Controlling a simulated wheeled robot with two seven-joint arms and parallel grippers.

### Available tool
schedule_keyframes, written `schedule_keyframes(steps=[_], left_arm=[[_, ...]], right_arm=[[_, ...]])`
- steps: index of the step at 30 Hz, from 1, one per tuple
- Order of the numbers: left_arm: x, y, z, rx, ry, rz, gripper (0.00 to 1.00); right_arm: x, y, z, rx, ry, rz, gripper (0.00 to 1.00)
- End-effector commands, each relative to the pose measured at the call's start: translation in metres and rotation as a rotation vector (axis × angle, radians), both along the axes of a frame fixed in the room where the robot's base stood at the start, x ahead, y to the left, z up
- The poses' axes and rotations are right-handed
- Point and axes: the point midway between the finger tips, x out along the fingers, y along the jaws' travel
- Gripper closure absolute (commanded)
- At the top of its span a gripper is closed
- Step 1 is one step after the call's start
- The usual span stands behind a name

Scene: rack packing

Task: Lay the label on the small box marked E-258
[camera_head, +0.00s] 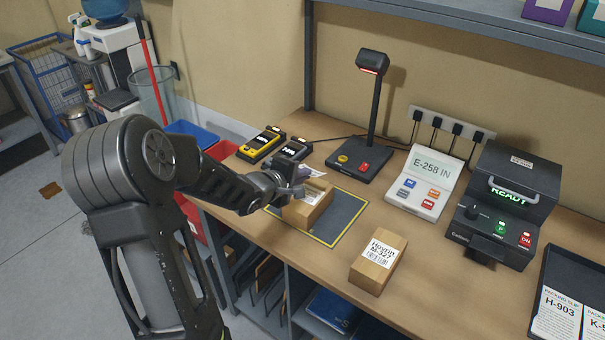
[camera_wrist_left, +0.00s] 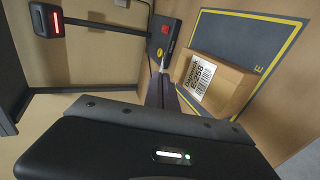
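The small box marked E-258 (camera_head: 305,212) is a brown carton on the dark mat. In the left wrist view the box (camera_wrist_left: 228,92) shows a white printed panel reading E-258 with a barcode. My left gripper (camera_head: 297,188) is above the box's left side, its fingers close together. A pale slip (camera_head: 314,172), seemingly the label, shows at its fingertips. In the left wrist view only a thin light edge shows at the tips, and the dark fingers hide the rest. Whether the slip touches the box is unclear. My right gripper is out of view.
The yellow-edged mat (camera_head: 346,215) lies under the box. Another box marked M-327 (camera_head: 378,263) stands to the right. A scanner stand (camera_head: 362,160), two handheld devices (camera_head: 262,144), an E-258 IN display (camera_head: 425,183) and a black machine (camera_head: 505,205) line the back.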

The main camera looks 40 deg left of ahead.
Motion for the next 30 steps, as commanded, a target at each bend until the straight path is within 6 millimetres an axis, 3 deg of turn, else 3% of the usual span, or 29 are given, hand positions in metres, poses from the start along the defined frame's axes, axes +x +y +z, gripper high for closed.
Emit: schedule_keyframes(steps=[7, 14, 30], left_arm=[[0.000, 0.000, -0.026, -0.003, 0.002, 0.001, 1.00], [0.000, 0.000, -0.051, 0.000, 0.000, 0.001, 1.00], [0.000, 0.000, -0.063, -0.001, 0.000, 0.000, 1.00]], right_arm=[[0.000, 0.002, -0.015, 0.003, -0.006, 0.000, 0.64], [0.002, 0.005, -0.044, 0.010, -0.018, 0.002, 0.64], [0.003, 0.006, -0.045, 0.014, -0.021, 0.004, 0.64]])
